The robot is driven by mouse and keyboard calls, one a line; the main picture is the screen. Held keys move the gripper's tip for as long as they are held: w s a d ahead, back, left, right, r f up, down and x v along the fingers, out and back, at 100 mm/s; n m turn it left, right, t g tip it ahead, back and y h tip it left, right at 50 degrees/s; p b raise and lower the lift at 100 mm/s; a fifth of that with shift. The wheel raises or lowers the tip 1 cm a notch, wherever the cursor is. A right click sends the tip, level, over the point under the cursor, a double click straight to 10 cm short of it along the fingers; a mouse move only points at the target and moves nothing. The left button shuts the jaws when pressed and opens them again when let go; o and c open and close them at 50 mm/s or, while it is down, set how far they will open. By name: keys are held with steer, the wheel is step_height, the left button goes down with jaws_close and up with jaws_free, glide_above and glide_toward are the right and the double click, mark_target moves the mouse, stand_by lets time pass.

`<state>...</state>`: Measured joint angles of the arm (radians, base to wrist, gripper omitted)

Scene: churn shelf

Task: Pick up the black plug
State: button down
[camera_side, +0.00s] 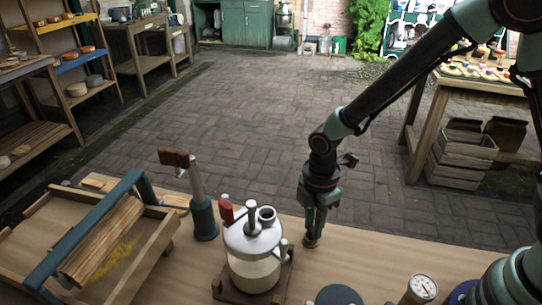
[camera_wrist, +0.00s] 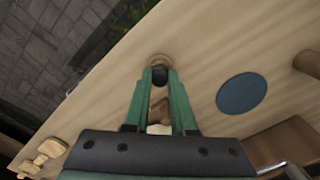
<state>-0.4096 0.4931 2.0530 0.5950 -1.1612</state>
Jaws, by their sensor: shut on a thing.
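The black plug (camera_wrist: 160,76) shows in the wrist view between the two green fingertips of my gripper (camera_wrist: 160,80). The fingers are shut on it. A round tan wooden piece (camera_wrist: 160,60) lies just beyond the tips; I cannot tell whether the plug touches it. In the side view my gripper (camera_side: 313,225) points straight down near the table's back edge, right of the glass churn. The fingers mostly hide the plug there, and a small brown round piece (camera_side: 311,242) shows at their tips.
The glass churn (camera_side: 254,262) with a metal lid stands left of my gripper. A teal-bodied tool (camera_side: 203,217) and a wooden tray (camera_side: 158,241) are farther left. A dark blue disc (camera_wrist: 241,93) and a dial gauge (camera_side: 422,288) are near the front. The table right of my gripper is bare.

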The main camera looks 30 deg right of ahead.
step_height(320, 180, up, 19)
steer(key=a+r, duration=0.2)
steer(key=a, duration=1)
steer(key=shift+s+d+f, duration=0.15)
steer(key=shift+s+f, duration=0.05)
steer(key=shift+f, duration=0.95)
steer(key=shift+s+d+f, duration=0.15)
steer(key=shift+f, duration=0.95)
steer(key=shift+f, duration=1.25)
steer(key=shift+r, duration=0.1)
steer(key=c, duration=0.7)
jaws_free()
steer(key=c, duration=0.3)
steer(key=shift+r, duration=0.1)
steer(key=shift+c, duration=0.2)
step_height(320, 180, up, 7)
